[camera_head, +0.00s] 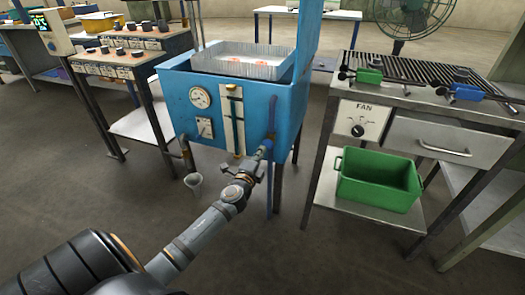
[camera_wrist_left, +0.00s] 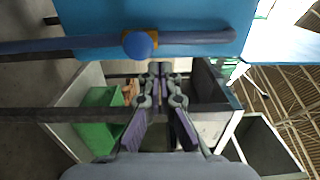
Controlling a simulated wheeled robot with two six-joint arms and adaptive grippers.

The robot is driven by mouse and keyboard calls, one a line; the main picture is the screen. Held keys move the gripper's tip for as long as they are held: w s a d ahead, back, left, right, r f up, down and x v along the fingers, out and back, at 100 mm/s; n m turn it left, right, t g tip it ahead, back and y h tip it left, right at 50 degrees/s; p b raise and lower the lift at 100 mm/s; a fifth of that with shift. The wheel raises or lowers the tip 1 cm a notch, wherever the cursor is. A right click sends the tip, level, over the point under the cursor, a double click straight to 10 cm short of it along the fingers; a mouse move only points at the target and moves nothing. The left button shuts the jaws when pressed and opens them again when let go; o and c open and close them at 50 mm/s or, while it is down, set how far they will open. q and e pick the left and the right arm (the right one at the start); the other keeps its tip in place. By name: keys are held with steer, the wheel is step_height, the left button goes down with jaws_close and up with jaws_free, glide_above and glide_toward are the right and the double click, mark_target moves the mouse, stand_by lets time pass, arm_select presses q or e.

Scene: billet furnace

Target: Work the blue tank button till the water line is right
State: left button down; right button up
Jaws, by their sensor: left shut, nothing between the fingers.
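The blue tank (camera_head: 255,98) stands in the middle of the head view. A pale panel with a narrow upright sight tube (camera_head: 234,118) is on its front; I cannot tell the water line's exact height. The round blue button (camera_wrist_left: 139,46) with an orange collar sits on a blue pipe in the left wrist view. My left gripper (camera_head: 258,160) is at the tank's front right, close to the pipe. In the left wrist view its fingers (camera_wrist_left: 160,70) are together and empty, beside the button and apart from it in that picture. My right gripper is not in view.
A metal tray (camera_head: 240,67) is in the tank top. Right stands a bench with a fan dial (camera_head: 358,130) and a green crate (camera_head: 375,190) below.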

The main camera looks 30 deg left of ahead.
arm_select(q)
steer(key=v, duration=0.7)
steer(key=shift+f, duration=0.4)
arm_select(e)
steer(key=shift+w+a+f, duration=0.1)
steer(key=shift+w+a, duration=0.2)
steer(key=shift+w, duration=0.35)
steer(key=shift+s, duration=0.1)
